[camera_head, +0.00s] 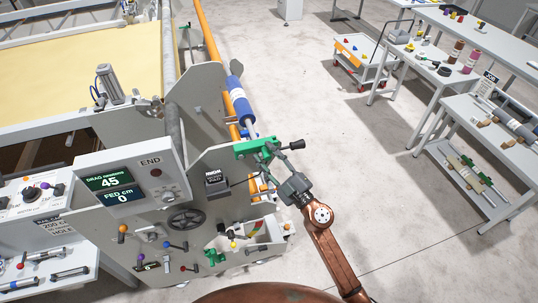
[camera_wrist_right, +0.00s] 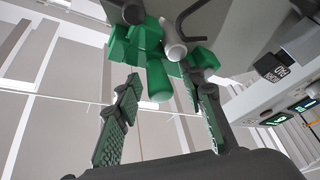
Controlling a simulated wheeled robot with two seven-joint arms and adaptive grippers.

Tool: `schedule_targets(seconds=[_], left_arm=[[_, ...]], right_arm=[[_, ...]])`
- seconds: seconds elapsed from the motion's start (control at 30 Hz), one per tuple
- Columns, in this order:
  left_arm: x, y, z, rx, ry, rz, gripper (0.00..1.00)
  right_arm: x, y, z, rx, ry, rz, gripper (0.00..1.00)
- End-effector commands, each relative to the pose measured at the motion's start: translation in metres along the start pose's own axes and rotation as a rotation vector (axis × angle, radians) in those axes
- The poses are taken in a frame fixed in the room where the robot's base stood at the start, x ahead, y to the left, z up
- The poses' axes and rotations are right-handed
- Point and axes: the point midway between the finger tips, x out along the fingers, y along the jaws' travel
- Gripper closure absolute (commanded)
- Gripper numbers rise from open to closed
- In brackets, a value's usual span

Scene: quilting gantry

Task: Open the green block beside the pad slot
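A green block (camera_head: 254,146) sits at the edge of the grey end plate, below a blue roller, with a black-knobbed lever (camera_head: 296,145) beside it. In the right wrist view the green block (camera_wrist_right: 136,43) shows close up, with a green cylindrical part (camera_wrist_right: 158,82) and a grey rod end (camera_wrist_right: 173,42). My right gripper (camera_head: 272,158) is at the block in the head view. In the wrist view its fingers (camera_wrist_right: 166,92) are spread on either side of the green cylinder. I cannot tell whether either touches it. My left gripper is not in view.
Below are a handwheel (camera_head: 186,219), coloured levers and another green part (camera_head: 213,257). The display panel (camera_head: 121,187) is further left. Floor is clear to the right, before the grey shelves (camera_head: 478,150).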

Motion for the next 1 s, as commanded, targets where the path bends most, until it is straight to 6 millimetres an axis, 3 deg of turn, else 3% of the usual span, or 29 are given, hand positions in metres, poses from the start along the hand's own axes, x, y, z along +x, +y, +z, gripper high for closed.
schedule_targets(seconds=[0.13,0.67,1.0], left_arm=[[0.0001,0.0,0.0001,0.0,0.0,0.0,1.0],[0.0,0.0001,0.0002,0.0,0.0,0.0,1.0],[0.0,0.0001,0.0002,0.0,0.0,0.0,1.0]], right_arm=[[-0.0003,0.0,0.0003,0.0,0.0,0.0,0.64],[-0.0009,0.0003,0.0007,0.0,-0.001,0.001,1.0],[-0.001,-0.0001,0.0008,0.001,-0.001,0.0,1.0]])
